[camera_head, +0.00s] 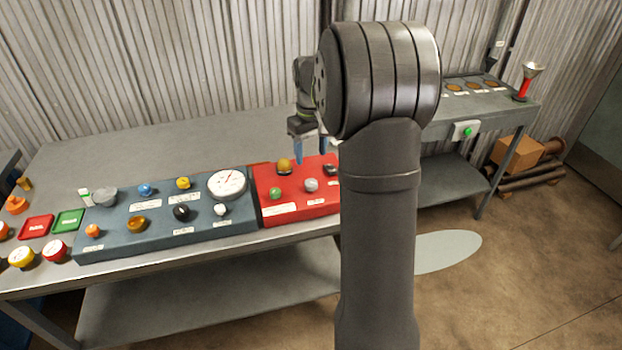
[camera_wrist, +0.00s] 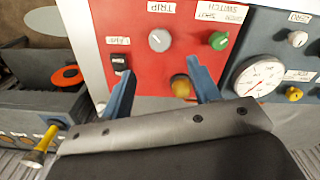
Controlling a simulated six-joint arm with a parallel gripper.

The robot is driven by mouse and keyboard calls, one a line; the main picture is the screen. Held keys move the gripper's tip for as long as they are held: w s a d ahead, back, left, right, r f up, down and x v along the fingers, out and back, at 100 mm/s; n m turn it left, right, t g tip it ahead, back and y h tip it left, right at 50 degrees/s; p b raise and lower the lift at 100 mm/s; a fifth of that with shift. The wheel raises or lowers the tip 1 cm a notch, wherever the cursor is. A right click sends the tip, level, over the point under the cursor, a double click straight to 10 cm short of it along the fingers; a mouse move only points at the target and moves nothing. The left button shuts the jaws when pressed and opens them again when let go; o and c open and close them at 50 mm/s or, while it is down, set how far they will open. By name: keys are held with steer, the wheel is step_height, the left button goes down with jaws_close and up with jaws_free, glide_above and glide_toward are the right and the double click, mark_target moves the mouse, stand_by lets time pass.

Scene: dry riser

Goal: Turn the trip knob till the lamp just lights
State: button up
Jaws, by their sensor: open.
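The red panel (camera_head: 293,209) sits on the bench, left of my arm in the head view. Its grey round knob (camera_wrist: 160,40) has a label reading TRIP beside it in the wrist view; the knob also shows in the head view (camera_head: 311,185). A dull amber dome (camera_wrist: 180,86), which looks like the lamp, shows no clear glow; it is also in the head view (camera_head: 284,165). My gripper (camera_wrist: 160,72) is open and empty, its fingers pointing at the panel. The right finger lies close to the amber dome. Neither finger is around the grey knob.
A green knob (camera_wrist: 218,40) and a black switch (camera_wrist: 119,63) flank the grey knob. The blue panel (camera_head: 158,228) beside the red one carries a white gauge (camera_head: 227,184) and several knobs. Bare bench (camera_head: 120,150) lies behind the panels.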

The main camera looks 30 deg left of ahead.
mark_target(311, 182)
step_height(311, 182, down, 10)
steer(key=shift+r, duration=0.1)
steer(key=shift+c, duration=0.3)
steer(key=c, duration=0.9)
steer(key=shift+c, duration=0.2)
